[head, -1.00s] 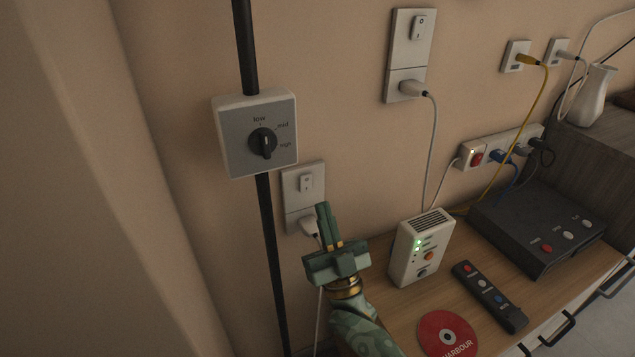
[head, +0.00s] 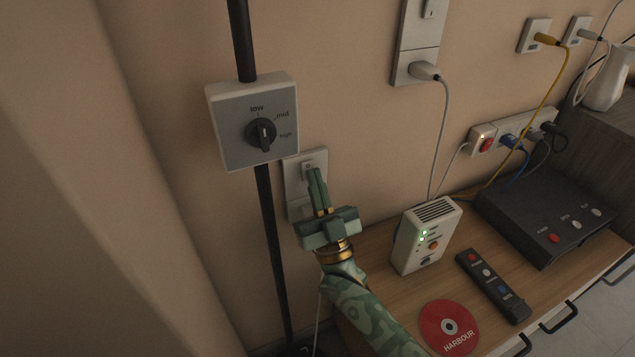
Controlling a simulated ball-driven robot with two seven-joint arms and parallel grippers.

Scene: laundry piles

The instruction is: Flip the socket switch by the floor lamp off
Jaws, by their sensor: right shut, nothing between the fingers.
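A pale wall socket plate (head: 293,182) with a small rocker switch (head: 307,165) sits low on the wall, just right of a black vertical pole (head: 268,215). My right gripper (head: 315,173) is shut and empty, pointing up in front of this plate. Its fingertips overlap the lower edge of the rocker in the picture. I cannot tell whether they touch it. The gripper hides part of the plate's lower half and its plug. Which way the rocker is tipped is too small to tell. My left gripper is not in view.
A dial box (head: 252,122) marked low, mid, high is at the pole. Another switched socket (head: 417,45) is higher up to the right.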

